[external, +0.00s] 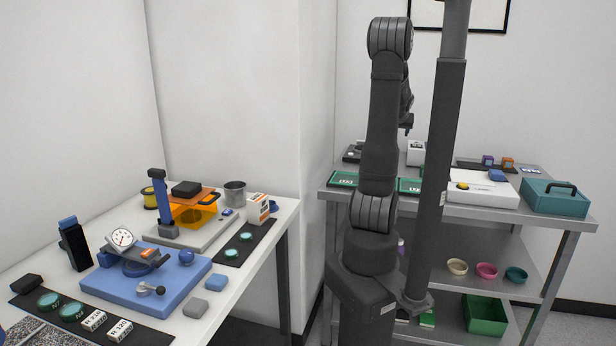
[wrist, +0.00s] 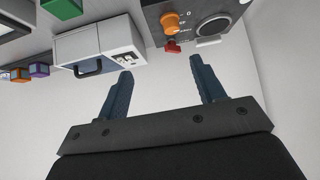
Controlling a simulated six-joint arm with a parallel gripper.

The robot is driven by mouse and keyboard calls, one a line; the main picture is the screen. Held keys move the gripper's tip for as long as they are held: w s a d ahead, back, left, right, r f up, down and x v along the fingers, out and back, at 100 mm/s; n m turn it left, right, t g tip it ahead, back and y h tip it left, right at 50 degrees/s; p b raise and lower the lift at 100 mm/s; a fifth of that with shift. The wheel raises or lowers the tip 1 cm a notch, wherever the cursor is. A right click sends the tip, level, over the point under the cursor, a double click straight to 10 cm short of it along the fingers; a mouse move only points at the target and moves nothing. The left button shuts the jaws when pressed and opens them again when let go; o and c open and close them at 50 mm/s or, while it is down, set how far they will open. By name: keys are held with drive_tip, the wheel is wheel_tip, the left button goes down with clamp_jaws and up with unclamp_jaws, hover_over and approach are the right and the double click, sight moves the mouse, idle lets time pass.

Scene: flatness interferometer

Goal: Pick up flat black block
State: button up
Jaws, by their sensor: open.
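Two black blocks show in the external view, and I cannot tell which one the task names. One low black block (external: 26,282) lies at the left end of a dark strip on the left table. Another black block (external: 186,188) sits on top of the orange-windowed instrument. My gripper (wrist: 161,68) is open and empty in the wrist view, its two dark fingers apart. In the external view it is mostly hidden behind my arm, above the right bench and far from both blocks. No black block shows in the wrist view.
The right bench holds a teal case (external: 555,197). The wrist view shows a handled box (wrist: 100,45) and an orange knob (wrist: 170,22).

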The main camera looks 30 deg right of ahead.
drive_tip(key=o, duration=0.3)
